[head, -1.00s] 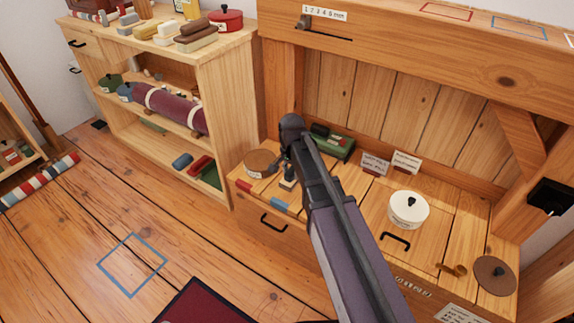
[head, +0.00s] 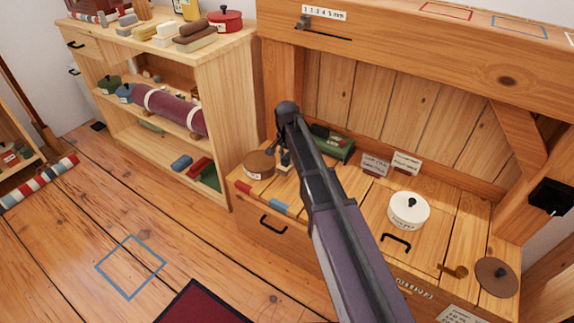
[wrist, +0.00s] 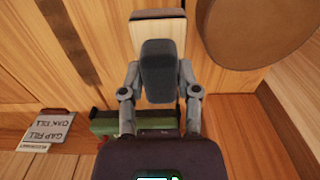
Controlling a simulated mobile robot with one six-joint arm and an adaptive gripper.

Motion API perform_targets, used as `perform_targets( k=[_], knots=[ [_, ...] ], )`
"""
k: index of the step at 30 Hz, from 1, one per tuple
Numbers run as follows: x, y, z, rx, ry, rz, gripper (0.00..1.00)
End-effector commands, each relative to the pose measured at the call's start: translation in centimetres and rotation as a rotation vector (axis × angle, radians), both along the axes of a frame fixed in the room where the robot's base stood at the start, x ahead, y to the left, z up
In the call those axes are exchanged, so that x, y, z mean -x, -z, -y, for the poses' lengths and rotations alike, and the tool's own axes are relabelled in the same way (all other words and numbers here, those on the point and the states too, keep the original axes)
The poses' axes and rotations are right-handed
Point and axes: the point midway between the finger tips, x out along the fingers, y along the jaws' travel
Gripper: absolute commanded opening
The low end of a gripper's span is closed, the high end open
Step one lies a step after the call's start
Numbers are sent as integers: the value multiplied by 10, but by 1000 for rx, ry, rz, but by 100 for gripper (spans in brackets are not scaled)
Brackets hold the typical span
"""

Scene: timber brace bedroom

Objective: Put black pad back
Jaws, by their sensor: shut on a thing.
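My gripper (wrist: 160,92) points down over the bench top, with its two fingers shut on the sides of a dark grey-black pad (wrist: 160,70). A pale cream block (wrist: 157,22) shows directly behind the pad; I cannot tell whether it is joined to it or lies beneath. In the head view my gripper (head: 283,158) is between a round brown lidded tin (head: 258,165) and a green case (head: 338,149). The pad is small and hard to make out there. The green case also shows in the wrist view (wrist: 105,122), partly hidden by my gripper.
White cards (head: 375,164) stand behind a white lidded pot (head: 408,210) on the bench. A brown round lid (head: 496,277) lies at the right. A shelf unit (head: 230,95) stands left of the bench. The plank floor on the left has a blue square outline (head: 131,267).

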Motion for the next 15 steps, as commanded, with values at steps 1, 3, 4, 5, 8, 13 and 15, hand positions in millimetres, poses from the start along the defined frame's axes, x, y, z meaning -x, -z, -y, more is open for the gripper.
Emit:
perform_targets(
  k=[1,3,4,5,8,13,15],
  knots=[
    [0,3,0,0,0,0,4],
    [0,7,0,0,0,0,4],
    [0,9,0,0,0,0,4],
    [0,12,0,0,0,0,4],
    [0,20,-1,0,-1,0,4],
    [0,32,-1,0,-1,0,4],
    [0,34,-1,0,-1,0,4]
  ],
)
